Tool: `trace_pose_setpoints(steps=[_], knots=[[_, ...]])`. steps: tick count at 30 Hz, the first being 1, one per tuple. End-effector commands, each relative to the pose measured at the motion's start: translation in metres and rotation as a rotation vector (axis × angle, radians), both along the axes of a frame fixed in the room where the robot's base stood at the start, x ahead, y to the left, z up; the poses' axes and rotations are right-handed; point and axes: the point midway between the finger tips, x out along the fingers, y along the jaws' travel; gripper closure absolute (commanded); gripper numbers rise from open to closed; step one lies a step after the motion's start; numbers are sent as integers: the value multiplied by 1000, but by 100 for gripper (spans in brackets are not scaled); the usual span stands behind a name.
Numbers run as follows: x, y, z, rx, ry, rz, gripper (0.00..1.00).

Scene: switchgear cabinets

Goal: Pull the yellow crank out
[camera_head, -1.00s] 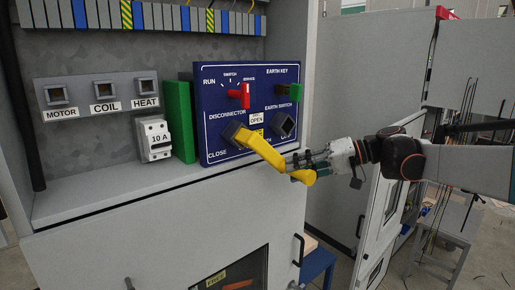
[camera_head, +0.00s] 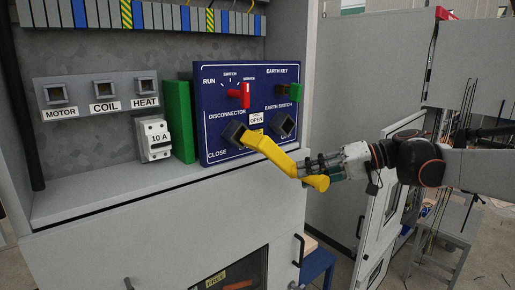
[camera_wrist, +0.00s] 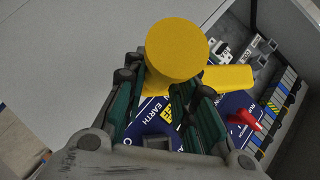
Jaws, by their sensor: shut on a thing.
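The yellow crank (camera_head: 272,152) stands out from the blue panel (camera_head: 215,90), its inner end at the disconnector socket (camera_head: 233,133) on the panel's lower left. Whether that end is still inside the socket I cannot tell. My gripper (camera_head: 312,172) is shut on the crank's outer handle. In the wrist view the round yellow handle end (camera_wrist: 177,50) sits between the fingers of my gripper (camera_wrist: 172,95), and the crank's arm (camera_wrist: 228,78) reaches to the right behind it.
The panel also bears a red switch (camera_head: 240,95), a green earth key (camera_head: 289,92) and an empty-looking earth switch socket (camera_head: 284,126). A green block (camera_head: 180,121) and a breaker (camera_head: 153,139) stand left on the grey ledge (camera_head: 120,195). Free room lies in front of the cabinet.

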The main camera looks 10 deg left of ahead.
Motion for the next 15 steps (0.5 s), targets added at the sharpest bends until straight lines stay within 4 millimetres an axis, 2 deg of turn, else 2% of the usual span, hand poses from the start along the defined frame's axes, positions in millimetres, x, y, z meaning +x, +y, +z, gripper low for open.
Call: trace_pose_setpoints(steps=[15], knots=[[-4,-5,1,2,0,0,100]])
